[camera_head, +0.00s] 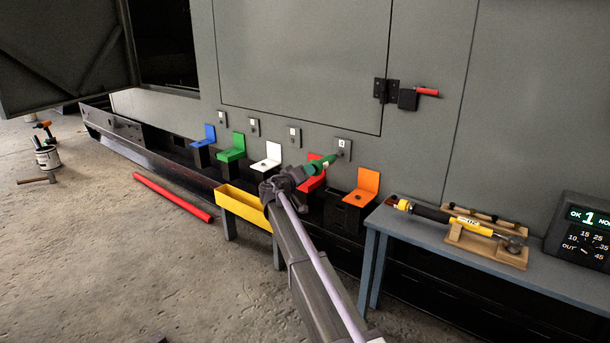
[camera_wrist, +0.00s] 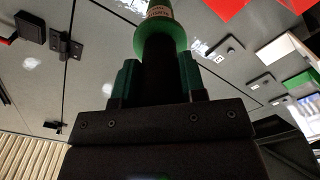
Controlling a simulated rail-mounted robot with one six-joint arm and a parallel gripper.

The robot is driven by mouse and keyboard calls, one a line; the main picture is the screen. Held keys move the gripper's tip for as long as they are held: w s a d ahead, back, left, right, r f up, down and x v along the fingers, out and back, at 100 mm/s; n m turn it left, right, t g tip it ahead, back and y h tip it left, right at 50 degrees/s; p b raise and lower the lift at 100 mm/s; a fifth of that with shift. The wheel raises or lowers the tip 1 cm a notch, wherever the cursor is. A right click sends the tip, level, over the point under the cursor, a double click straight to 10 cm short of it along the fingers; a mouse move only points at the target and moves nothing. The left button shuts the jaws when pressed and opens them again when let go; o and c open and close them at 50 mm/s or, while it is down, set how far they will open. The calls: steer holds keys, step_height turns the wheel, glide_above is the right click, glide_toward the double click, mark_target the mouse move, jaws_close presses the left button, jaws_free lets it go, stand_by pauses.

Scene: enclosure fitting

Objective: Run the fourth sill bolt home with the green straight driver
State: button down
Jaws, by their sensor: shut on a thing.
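My gripper (camera_head: 302,174) is shut on the green driver (camera_head: 322,166), which points up and right at the wall plate marked 4 (camera_head: 343,146). The driver's tip is at the plate's lower edge. I cannot tell whether it sits on a bolt, and no bolt head can be made out. In the wrist view the green driver (camera_wrist: 158,40), with a pale label, stands between the two fingers of my gripper (camera_wrist: 157,88), and its far end leaves the top of the picture. More wall plates (camera_head: 295,136) run left along the enclosure.
Blue, green, white, red and orange holders (camera_head: 366,184) line the sill; the red one is just behind the driver. A yellow trough (camera_head: 242,207) stands below my gripper. A bench (camera_head: 440,236) at right bears a yellow-black tool (camera_head: 465,224) and a display (camera_head: 585,228).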

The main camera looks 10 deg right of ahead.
steer(key=shift+w+d+r, duration=0.1)
steer(key=shift+w+d, duration=0.15)
steer(key=shift+d, duration=0.05)
stand_by(1.4)
steer(key=shift+s, duration=0.2)
stand_by(0.5)
steer(key=shift+s+a, duration=0.2)
steer(key=shift+v, duration=2.75)
steer(key=shift+w+a, duration=0.1)
steer(key=shift+w, duration=0.05)
